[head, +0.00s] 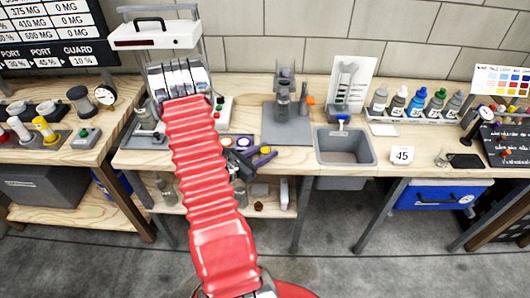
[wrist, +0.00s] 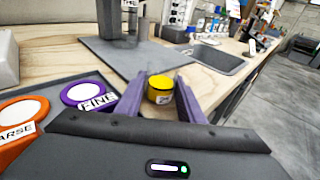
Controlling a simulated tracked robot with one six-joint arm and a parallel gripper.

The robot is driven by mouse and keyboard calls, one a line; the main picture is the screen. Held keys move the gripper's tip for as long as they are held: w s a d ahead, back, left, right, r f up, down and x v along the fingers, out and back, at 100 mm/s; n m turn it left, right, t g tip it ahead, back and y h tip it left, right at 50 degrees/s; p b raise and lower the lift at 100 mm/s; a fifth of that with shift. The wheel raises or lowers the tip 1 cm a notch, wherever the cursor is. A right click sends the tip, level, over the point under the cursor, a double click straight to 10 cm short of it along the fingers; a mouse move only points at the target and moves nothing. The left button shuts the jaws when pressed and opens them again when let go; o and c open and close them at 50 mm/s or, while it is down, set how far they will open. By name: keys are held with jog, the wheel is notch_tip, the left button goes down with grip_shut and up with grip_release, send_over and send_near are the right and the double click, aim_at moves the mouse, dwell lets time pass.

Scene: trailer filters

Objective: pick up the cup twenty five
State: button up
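A small yellow cup (wrist: 160,92) with a white label stands on the wooden bench in the wrist view. The writing on the label is too small to read. My gripper (wrist: 160,84) is open, with one purple finger on each side of the cup and the cup close to both. I cannot tell whether either finger touches it. In the head view my gripper (head: 259,152) is low at the bench's front edge, and the yellow cup (head: 265,149) shows only as a small patch beside the fingers.
A purple-rimmed FINE disc (wrist: 88,94) and an orange COARSE disc (wrist: 22,112) lie in a dark tray to the left. A grey stand (head: 287,126) is behind the cup.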

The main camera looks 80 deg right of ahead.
jog(key=shift+c, duration=0.7)
jog(key=c, duration=0.5)
jog(key=shift+r, duration=0.15)
jog(key=shift+r, duration=4.85)
